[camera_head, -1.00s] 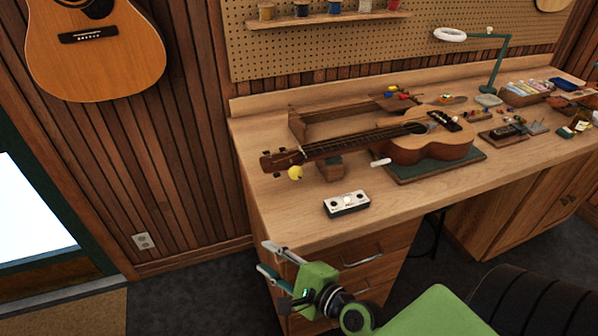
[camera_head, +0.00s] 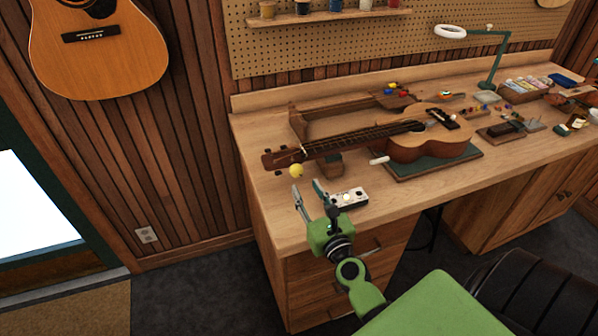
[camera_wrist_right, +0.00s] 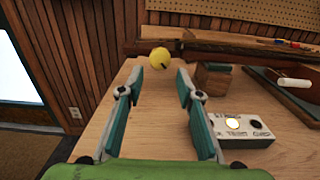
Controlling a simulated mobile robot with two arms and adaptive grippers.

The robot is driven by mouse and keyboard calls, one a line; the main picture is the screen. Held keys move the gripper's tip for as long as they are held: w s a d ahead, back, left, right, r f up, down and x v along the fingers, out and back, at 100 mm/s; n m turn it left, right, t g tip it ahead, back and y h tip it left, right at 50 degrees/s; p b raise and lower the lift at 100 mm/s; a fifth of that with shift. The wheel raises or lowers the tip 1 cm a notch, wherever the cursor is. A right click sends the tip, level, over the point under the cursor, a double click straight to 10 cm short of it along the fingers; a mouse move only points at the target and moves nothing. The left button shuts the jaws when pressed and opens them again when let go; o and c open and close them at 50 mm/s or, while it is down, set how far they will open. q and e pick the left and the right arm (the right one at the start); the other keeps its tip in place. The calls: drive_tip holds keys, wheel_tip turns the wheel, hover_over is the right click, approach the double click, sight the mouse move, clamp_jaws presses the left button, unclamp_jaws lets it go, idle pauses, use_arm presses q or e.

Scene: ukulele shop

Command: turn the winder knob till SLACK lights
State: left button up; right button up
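A yellow winder knob (camera_head: 296,170) sits at the headstock end of the ukulele (camera_head: 431,143) on the bench. My right gripper (camera_head: 308,190) is open and empty, just in front of the knob and over the bench's front left part. In the right wrist view the knob (camera_wrist_right: 160,57) shows beyond and between the two open fingertips (camera_wrist_right: 160,79), apart from them. A pale indicator box (camera_head: 352,197) lies right of the gripper. In the wrist view the box (camera_wrist_right: 259,131) has a bright round lamp in its middle; its labels are too blurred to read surely. My left gripper is not in view.
A dark block (camera_head: 331,165) supports the neck, and the body rests on a green mat (camera_head: 468,156). A white cylinder (camera_head: 379,160) lies beside it. Small tools and a lamp (camera_head: 495,70) stand farther right. Bare bench top lies left of the box.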

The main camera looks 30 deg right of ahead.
sight(298, 174)
drive_tip(key=x, duration=0.6)
drive_tip(key=shift+w+p, duration=0.35)
drive_tip(key=c, duration=0.8)
